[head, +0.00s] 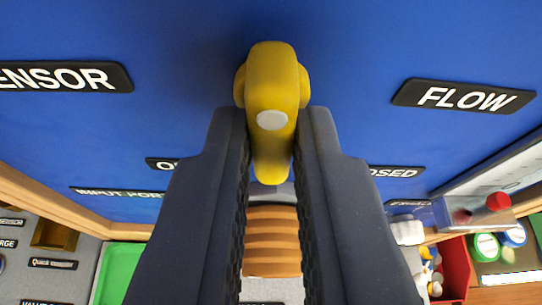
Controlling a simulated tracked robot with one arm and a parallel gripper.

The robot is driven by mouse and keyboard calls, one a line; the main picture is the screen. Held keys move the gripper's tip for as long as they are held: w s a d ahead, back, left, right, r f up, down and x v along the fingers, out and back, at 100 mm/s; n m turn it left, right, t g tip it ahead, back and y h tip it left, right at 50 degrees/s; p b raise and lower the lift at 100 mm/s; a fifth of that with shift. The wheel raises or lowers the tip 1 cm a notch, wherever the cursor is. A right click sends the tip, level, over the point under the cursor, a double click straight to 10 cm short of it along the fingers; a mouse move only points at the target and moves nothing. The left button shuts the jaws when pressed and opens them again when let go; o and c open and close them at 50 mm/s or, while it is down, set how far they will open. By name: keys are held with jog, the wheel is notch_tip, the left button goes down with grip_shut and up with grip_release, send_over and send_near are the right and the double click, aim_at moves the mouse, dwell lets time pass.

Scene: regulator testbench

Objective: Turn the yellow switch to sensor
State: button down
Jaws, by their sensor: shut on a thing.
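The yellow switch (271,85) is on the blue panel at the top middle of the head view. Its handle stands roughly upright in the picture, with a pale round dot on it. My gripper (272,125) is shut on the lower part of the handle, one dark finger on each side. The SENSOR label (66,77) is to the left of the switch, its first letter cut off by the frame edge. The FLOW label (463,96) is to the right. The handle points at neither label. My fingers partly hide two lower labels.
The blue panel (180,45) is clear around the switch. Below are a wooden edge (70,205), a green tray (118,270) and a red bin (455,265) with small parts. A red-capped item (497,201) is at the right.

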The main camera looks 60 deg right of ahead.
jog(key=n, duration=0.1)
jog(key=n+g+h, duration=0.1)
jog(key=n, duration=0.1)
jog(key=shift+w+a+f+g+h, duration=0.1)
jog(key=shift+w+a+g+h, duration=0.05)
jog(key=shift+g+h, duration=0.15)
jog(key=shift+a+n+g+h, duration=0.1)
jog(key=shift+n+g+h, duration=0.4)
jog(key=shift+n, duration=0.8)
jog(key=shift+w+h, duration=0.1)
jog(key=shift+h, duration=0.2)
jog(key=c, duration=1.5)
grip_release()
jog(key=shift+o, duration=0.2)
jog(key=shift+a, duration=0.1)
jog(key=b+v, duration=0.1)
jog(key=v, duration=1.2)
jog(key=shift+a, duration=0.2)
